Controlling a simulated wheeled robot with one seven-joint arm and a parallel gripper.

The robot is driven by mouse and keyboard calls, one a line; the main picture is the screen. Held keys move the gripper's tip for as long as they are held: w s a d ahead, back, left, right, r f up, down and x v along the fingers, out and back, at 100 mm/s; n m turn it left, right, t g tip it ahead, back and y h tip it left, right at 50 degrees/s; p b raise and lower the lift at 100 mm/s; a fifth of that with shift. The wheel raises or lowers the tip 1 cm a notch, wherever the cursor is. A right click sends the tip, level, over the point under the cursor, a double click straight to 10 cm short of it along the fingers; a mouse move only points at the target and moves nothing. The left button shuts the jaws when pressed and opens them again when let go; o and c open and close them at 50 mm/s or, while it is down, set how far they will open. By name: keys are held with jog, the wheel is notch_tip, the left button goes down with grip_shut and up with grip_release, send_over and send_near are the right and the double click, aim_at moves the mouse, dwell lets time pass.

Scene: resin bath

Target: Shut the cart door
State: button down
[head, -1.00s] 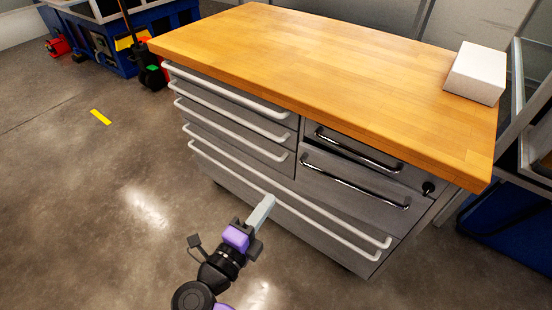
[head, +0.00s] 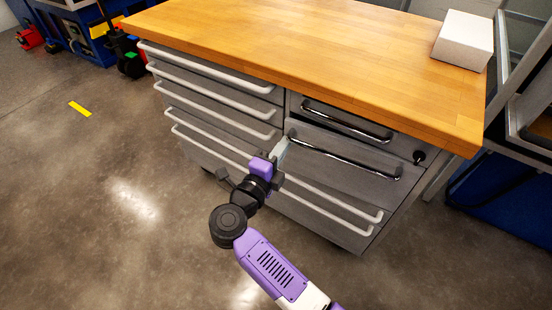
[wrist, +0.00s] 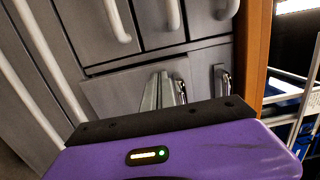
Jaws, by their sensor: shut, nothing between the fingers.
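The cart door (head: 340,172) is the grey panel at the lower right of the wooden-topped cart, with a long chrome handle (head: 345,156) across its upper part. Its top edge stands slightly forward of the drawer above, so it looks a little ajar. The door also shows in the wrist view (wrist: 120,92). My gripper (head: 283,147) is shut and empty, at the left end of the chrome handle. In the wrist view its fingers (wrist: 163,92) point at the door beside the handle (wrist: 180,90). I cannot tell whether they touch it.
The cart's wooden top (head: 300,45) overhangs the front, with a white box (head: 463,40) at its right end. Drawers with pale bar handles (head: 215,70) fill the left side. A long low drawer runs beneath the door. Open concrete floor (head: 110,200) lies to the left.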

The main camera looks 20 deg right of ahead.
jog(key=shift+w+d, duration=0.2)
jog(key=shift+d, duration=0.05)
jog(key=shift+d, duration=0.1)
